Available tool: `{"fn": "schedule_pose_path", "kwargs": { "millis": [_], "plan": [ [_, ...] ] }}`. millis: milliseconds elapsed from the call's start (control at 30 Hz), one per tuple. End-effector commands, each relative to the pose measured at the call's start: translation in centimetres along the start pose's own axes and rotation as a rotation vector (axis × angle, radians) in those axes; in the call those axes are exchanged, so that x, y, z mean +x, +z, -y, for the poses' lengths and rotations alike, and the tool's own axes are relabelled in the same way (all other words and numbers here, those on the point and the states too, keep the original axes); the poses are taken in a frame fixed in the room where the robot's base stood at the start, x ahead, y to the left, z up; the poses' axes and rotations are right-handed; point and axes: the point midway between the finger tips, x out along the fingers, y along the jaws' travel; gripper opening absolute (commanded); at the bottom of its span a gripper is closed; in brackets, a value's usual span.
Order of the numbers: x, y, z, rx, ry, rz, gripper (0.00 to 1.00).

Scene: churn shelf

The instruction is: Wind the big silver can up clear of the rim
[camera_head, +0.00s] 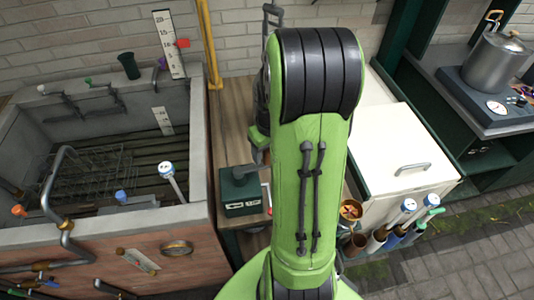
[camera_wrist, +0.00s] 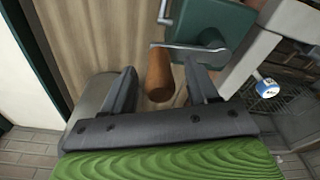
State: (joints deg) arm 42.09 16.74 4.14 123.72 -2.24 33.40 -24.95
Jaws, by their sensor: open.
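A dark green winch box (camera_head: 244,190) stands on the wooden bench beside the stone tank. It also shows in the wrist view (camera_wrist: 212,30), with a grey metal crank arm (camera_wrist: 185,50) and a brown wooden crank handle (camera_wrist: 160,75). My gripper (camera_wrist: 160,70) is open, with one finger on each side of the handle; I cannot tell whether either touches it. The head view hides my gripper behind my green arm. The tank rim (camera_head: 200,120) is grey stone. I see no big silver can in the tank; a lidded silver pot (camera_head: 495,62) stands far right.
A wire rack (camera_head: 85,175) lies in the tank, with ladles hanging inside its back wall. A white chest (camera_head: 400,150) stands right of my arm, with several handled tools in holders at its front. A yellow pipe (camera_head: 208,45) rises behind the tank's right corner.

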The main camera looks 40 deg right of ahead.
Motion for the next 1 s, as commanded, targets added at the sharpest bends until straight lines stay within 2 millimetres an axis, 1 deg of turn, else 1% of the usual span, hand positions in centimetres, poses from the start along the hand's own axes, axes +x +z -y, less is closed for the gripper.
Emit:
{"fn": "schedule_pose_path", "kwargs": {
  "millis": [33,100,333,367,733,800,867,1000],
  "plan": [
    [0.6,0.0,0.0,0.000,-0.001,0.002,0.59],
    [0.9,0.0,0.0,-0.001,0.000,0.000,0.59],
    [1.0,0.0,0.0,-0.001,0.000,-0.001,0.59],
    [1.0,0.0,0.0,-0.001,0.000,-0.001,0.57],
    [0.9,0.0,0.0,0.000,0.000,-0.001,0.00],
    [0.9,0.1,0.1,-0.001,0.001,-0.001,0.00],
    [0.9,0.7,0.6,-0.002,0.001,-0.001,0.00],
    [0.7,3.2,2.9,-0.007,-0.002,-0.002,0.00]
  ]
}}
